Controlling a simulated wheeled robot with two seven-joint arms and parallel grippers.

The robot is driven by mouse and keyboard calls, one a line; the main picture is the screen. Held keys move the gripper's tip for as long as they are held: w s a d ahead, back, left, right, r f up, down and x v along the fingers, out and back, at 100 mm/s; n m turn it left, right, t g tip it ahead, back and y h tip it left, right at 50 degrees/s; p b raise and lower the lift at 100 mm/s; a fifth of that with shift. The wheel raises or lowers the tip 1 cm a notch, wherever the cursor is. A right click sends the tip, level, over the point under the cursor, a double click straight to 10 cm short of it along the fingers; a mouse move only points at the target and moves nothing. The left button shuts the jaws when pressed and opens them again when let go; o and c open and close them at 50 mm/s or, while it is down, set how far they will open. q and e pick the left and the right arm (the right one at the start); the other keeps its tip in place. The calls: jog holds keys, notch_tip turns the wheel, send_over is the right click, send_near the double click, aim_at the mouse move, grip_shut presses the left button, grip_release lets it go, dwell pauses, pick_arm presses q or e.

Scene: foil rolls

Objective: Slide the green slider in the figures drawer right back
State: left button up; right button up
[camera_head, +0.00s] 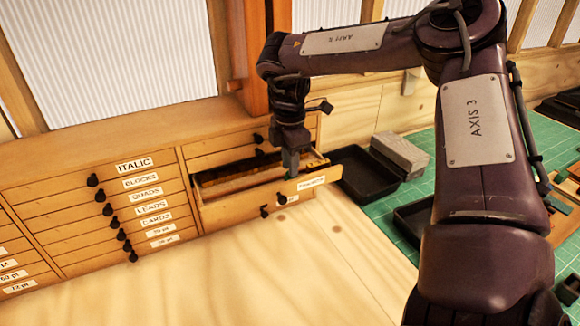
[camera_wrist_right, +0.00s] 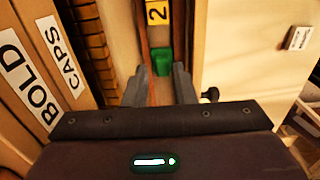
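The pulled-out drawer (camera_head: 240,206) is in the right column of the wooden cabinet in the head view; its label is too small to read surely. My right gripper (camera_head: 291,165) points down into its right part. In the right wrist view the green slider (camera_wrist_right: 161,60) sits in a narrow channel, below a yellow tag marked 2 (camera_wrist_right: 157,13). My right gripper's fingers (camera_wrist_right: 160,84) are spread on either side of the channel, with the slider between and just beyond the tips. I cannot tell whether they touch it. The slider is not discernible in the head view. My left gripper is not in view.
Shut drawers with dark knobs, one labelled ITALIC (camera_head: 134,164), fill the cabinet to the left. A black tray (camera_head: 362,178) and a grey block (camera_head: 400,152) lie right of the open drawer. BOLD (camera_wrist_right: 29,92) and CAPS labels show in the wrist view. The front wooden surface is clear.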

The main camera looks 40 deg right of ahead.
notch_tip(320, 180, up, 6)
jog(key=shift+f+b, duration=0.2)
jog(key=shift+b, duration=0.45)
jog(key=shift+r, duration=0.55)
jog(key=shift+o, duration=0.5)
